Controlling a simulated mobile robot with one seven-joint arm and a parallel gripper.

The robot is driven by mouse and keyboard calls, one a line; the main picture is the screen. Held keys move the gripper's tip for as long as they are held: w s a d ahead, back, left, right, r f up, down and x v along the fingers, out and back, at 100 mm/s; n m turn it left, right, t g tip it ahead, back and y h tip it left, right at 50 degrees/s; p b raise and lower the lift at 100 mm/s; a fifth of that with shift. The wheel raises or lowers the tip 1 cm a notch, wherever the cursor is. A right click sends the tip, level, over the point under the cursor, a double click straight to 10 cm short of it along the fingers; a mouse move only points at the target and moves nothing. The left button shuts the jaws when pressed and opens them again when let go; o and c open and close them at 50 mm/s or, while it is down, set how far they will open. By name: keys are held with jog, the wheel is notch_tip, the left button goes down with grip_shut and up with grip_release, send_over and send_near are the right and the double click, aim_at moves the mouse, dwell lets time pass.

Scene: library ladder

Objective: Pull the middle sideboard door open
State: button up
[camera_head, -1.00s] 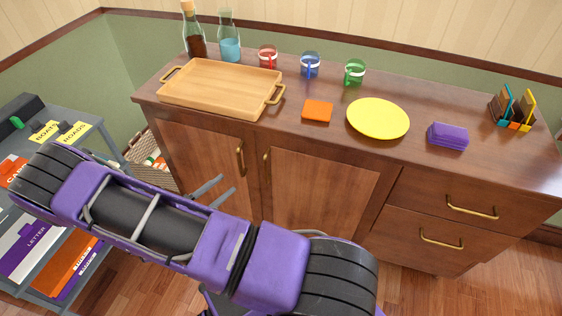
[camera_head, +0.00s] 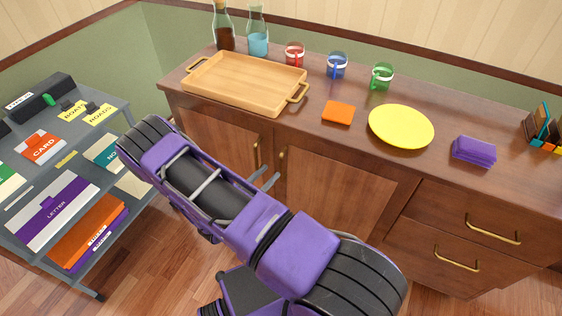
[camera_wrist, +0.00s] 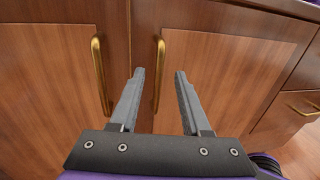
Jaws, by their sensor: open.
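The wooden sideboard has a left door (camera_head: 222,139) and a middle door (camera_head: 335,190), both closed. The middle door's upright brass handle (camera_head: 282,164) is near its left edge. It also shows in the wrist view (camera_wrist: 158,75). My gripper (camera_head: 271,178) is open and empty in front of the doors. In the wrist view its two grey fingers (camera_wrist: 160,76) point at the sideboard, and the middle handle shows between them, nearer the left finger. I cannot tell whether the fingertips reach the handle's depth. The left door's handle (camera_wrist: 101,75) is outside the left finger.
Two drawers with brass handles (camera_head: 493,229) are right of the middle door. The top holds a tray (camera_head: 245,85), bottles, mugs, a yellow plate (camera_head: 400,126) and a purple box (camera_head: 473,151). A grey cart (camera_head: 100,245) stands at the left. Wooden floor lies between.

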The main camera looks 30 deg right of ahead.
aim_at(280, 163)
jog(key=x, duration=0.7)
grip_shut()
dwell(1.3)
